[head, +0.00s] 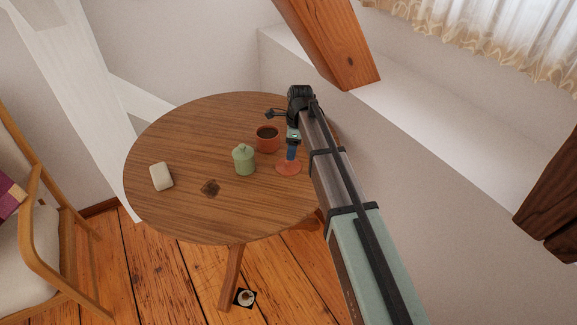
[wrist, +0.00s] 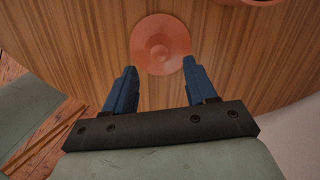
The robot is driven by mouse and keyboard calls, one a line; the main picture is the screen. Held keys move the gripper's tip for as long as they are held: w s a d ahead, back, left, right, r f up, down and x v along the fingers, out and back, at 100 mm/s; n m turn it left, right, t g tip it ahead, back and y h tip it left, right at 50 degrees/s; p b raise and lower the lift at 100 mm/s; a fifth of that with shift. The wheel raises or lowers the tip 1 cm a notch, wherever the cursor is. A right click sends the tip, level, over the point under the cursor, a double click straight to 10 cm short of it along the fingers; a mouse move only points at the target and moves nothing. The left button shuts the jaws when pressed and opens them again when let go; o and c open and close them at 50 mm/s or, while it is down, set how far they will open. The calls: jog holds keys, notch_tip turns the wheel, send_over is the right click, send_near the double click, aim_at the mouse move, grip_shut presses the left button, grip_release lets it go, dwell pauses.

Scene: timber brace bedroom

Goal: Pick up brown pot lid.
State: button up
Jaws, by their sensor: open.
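The brown pot lid (head: 288,168) is a round, reddish-brown disc lying on the wooden table near its right edge. In the wrist view the lid (wrist: 161,44) shows a small raised knob at its centre and lies just ahead of my fingertips. My gripper (wrist: 160,66) is open, its two blue fingers pointing toward the lid with nothing between them. In the head view my gripper (head: 290,155) is over the far part of the lid and hides some of it. I cannot tell the exact height gap.
A reddish-brown pot (head: 267,142) with dark contents stands left of my gripper. A green lidded jar (head: 243,162) is left of the lid. A pale block (head: 161,177) and a dark patterned piece (head: 210,188) lie further left on the round table (head: 200,125). A timber brace (head: 335,45) rises behind.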

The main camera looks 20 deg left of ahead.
aim_at(289, 163)
jog(key=shift+a+f, duration=0.25)
jog(key=shift+f, duration=1.1)
jog(key=shift+a+f, duration=0.2)
jog(key=shift+f, duration=1.1)
jog(key=shift+c, duration=0.3)
grip_shut()
